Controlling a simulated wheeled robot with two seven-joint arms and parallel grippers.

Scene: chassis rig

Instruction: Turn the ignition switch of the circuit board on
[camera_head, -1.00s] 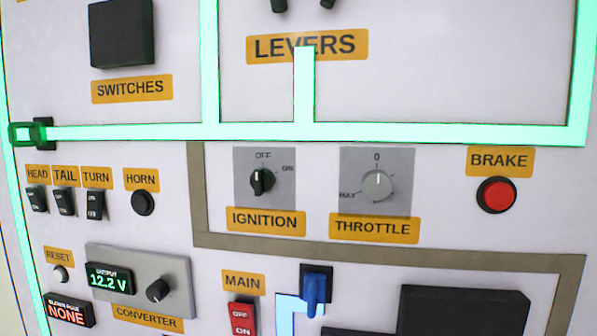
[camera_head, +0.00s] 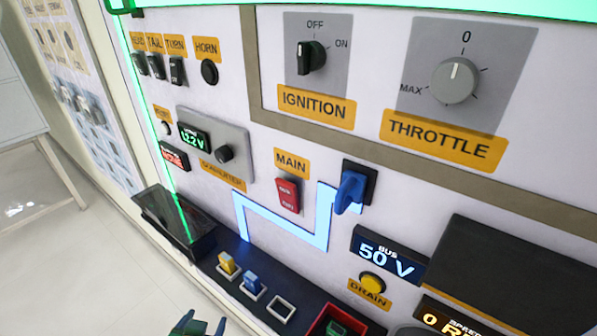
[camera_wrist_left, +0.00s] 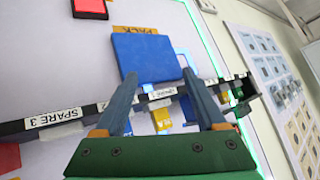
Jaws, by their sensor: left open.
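The ignition switch (camera_head: 311,58) is a black knob on a grey plate, above a yellow IGNITION label (camera_head: 316,106), in the upper middle of the head view. Its white mark appears to point up near OFF, with ON to the right. My left gripper (camera_head: 203,325) shows only its fingertips at the bottom edge of the head view, well below and left of the switch. In the left wrist view its two blue-grey fingers (camera_wrist_left: 163,102) are apart with nothing held between them. The switch is not visible in the left wrist view. My right gripper is not in view.
The throttle knob (camera_head: 455,80) is right of the ignition. A red main switch (camera_head: 288,194) and a blue lever (camera_head: 350,190) sit below. A dark ledge with yellow and blue pieces (camera_head: 252,284) juts out low. A blue block (camera_wrist_left: 146,56) faces the left fingers.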

